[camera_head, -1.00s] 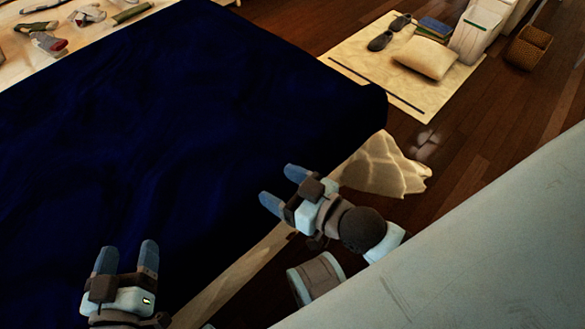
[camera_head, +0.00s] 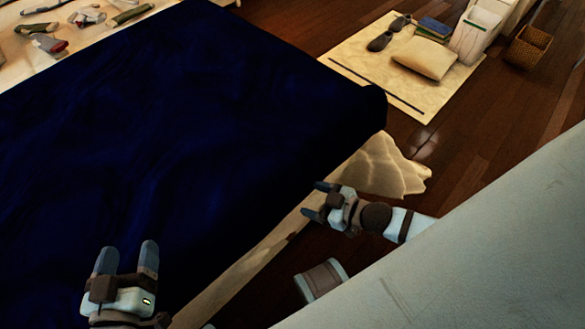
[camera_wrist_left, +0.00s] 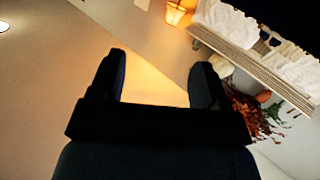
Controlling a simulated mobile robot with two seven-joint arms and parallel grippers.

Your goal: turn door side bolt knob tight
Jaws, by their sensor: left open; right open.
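I cannot make out a bolt knob or a door in any view. My left gripper (camera_head: 127,248) is open and empty at the lower left of the head view, in front of the dark blue bed cover. It also shows open in the left wrist view (camera_wrist_left: 160,64), with nothing between its fingers. My right gripper (camera_head: 314,200) is open and empty near the bed's right edge, its fingers pointing left.
The bed's dark blue cover (camera_head: 190,130) fills the middle left. A pale cloth (camera_head: 385,170) hangs at its corner. A rug (camera_head: 385,75) holds a pillow (camera_head: 425,58) and shoes. A basket (camera_head: 528,48) stands behind. The left wrist view shows a shelf (camera_wrist_left: 250,62) and lit lamp (camera_wrist_left: 178,12).

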